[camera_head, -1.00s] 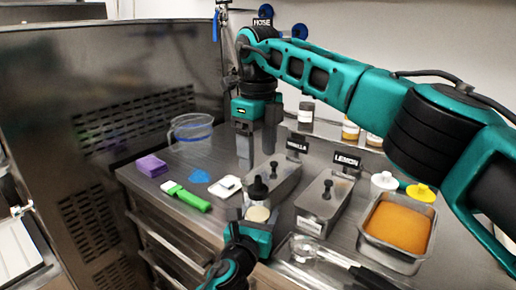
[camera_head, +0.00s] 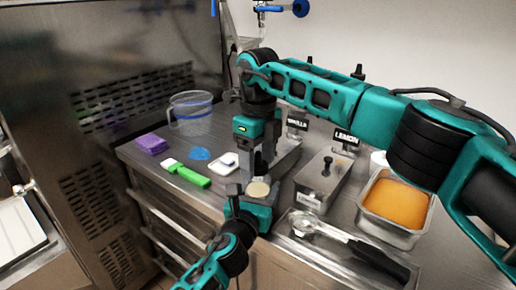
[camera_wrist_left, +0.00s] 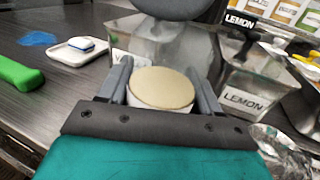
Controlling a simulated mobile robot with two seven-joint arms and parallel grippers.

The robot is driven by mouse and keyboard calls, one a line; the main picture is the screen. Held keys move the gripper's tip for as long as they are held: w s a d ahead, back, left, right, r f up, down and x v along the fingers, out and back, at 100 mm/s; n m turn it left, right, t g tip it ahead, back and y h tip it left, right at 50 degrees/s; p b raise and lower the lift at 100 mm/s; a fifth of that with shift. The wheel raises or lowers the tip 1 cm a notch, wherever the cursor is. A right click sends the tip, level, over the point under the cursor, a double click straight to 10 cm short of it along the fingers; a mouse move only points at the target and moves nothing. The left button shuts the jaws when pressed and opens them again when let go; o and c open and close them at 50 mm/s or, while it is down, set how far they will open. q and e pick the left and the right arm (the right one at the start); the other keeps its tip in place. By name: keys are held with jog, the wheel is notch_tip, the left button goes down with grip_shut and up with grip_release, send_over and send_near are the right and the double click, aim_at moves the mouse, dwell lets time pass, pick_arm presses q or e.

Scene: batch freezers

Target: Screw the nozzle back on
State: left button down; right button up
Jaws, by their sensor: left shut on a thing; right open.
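My left gripper (camera_wrist_left: 160,95) is shut around a round white container (camera_wrist_left: 160,100) with a flat cream-coloured top, held upright. The same cream top shows in the head view (camera_head: 258,190), above my left gripper (camera_head: 250,208). My right gripper (camera_head: 256,165) is open, pointing down, just behind and above the container. A dark grey rounded part (camera_wrist_left: 170,6) hangs at the top of the left wrist view; I cannot tell whether it is the nozzle or part of my right gripper. No nozzle can be clearly made out.
An orange-filled pan (camera_head: 363,216) and a scoop (camera_head: 345,238) are at right. A clear jug (camera_head: 190,112), purple sponges (camera_head: 152,143), green-handled tool (camera_head: 193,177) and white dish (camera_head: 225,163) are left.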

jog(key=shift+c, duration=0.2)
jog(key=c, duration=1.1)
jog(key=o, duration=1.3)
jog(key=shift+c, duration=0.2)
notch_tip(320, 180, up, 12)
pick_arm(q)
jog(key=shift+c, duration=0.7)
grip_release()
